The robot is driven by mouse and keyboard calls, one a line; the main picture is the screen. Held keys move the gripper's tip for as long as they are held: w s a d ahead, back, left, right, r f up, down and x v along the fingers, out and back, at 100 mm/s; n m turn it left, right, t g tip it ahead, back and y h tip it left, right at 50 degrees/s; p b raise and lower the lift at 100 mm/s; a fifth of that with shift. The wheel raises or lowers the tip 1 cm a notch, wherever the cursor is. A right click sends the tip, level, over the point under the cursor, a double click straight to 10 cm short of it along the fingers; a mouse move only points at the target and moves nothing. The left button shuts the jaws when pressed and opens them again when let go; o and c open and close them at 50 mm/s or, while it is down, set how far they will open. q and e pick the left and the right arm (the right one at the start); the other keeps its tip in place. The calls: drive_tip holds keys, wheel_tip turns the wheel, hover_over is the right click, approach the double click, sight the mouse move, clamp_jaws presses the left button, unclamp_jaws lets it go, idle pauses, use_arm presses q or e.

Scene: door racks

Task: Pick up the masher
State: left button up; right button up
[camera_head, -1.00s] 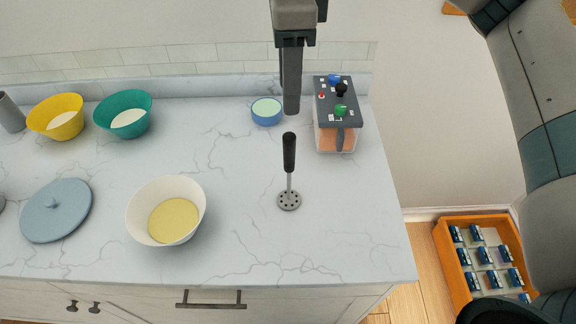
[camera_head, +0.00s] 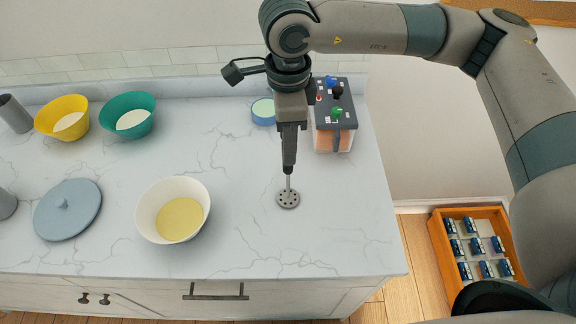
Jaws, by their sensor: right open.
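The masher (camera_head: 288,198) stands upright on the marble counter, its round perforated head down and its dark handle up. My right gripper (camera_head: 289,160) points down from above, with its fingers at the masher's handle. The fingers are open and overlap the handle in the picture, hiding its upper part. I cannot tell whether they touch it. My left gripper is not in view.
A white bowl (camera_head: 147,216) is left of the masher. A grey-blue lid (camera_head: 82,222), a yellow bowl (camera_head: 46,122) and a teal bowl (camera_head: 118,108) stand farther left. A blue dish (camera_head: 262,117) and a dark-topped appliance (camera_head: 347,116) are close behind my gripper.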

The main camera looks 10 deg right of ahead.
sight(288, 174)
drive_tip(key=shift+f, duration=0.45)
drive_tip(key=shift+f+p, duration=0.55)
drive_tip(key=shift+p, duration=0.4)
drive_tip(key=shift+f+p, duration=1.15)
drive_tip(key=shift+f, duration=0.9)
drive_tip(key=shift+c, duration=0.3)
clamp_jaws()
